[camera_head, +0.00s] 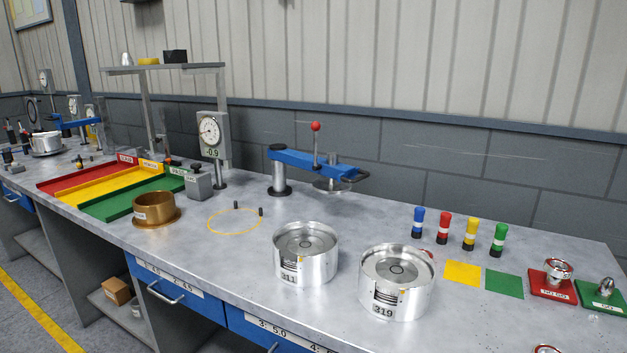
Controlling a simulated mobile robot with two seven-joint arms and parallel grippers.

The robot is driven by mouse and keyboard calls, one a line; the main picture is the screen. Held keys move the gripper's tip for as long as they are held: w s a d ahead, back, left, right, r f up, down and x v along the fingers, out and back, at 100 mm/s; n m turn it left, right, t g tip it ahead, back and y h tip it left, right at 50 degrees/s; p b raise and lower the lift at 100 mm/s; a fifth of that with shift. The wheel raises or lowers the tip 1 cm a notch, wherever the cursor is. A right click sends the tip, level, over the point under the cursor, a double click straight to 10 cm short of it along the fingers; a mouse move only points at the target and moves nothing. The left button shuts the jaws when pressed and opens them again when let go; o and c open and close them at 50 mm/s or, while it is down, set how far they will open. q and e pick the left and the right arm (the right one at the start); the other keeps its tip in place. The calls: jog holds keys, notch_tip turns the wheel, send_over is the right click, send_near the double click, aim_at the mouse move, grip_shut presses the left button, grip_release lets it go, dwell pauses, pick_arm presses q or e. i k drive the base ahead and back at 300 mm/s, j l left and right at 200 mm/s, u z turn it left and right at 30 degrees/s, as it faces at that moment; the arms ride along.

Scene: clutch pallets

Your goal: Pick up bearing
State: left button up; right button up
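No part is clearly recognisable as a bearing. A shiny round metal piece (558,268) on a red block and a smaller metal piece (605,286) on a green block stand at the right of the bench; I cannot tell whether either is a bearing. Two silver metal housings, labelled 311 (306,276) and 319 (397,302), sit upright at the front middle. A brass-coloured ring (156,210) stands further left. Neither of my grippers is in view.
The grey bench (450,325) has free room at front right. A blue lever press (310,160), a dial gauge (212,135), coloured trays (125,192), colour-banded handles (470,234) and yellow and green squares (463,273) occupy the rest. A red-and-metal item is cut off at the bottom edge.

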aim_at(567, 272)
jog(key=z, duration=1.35)
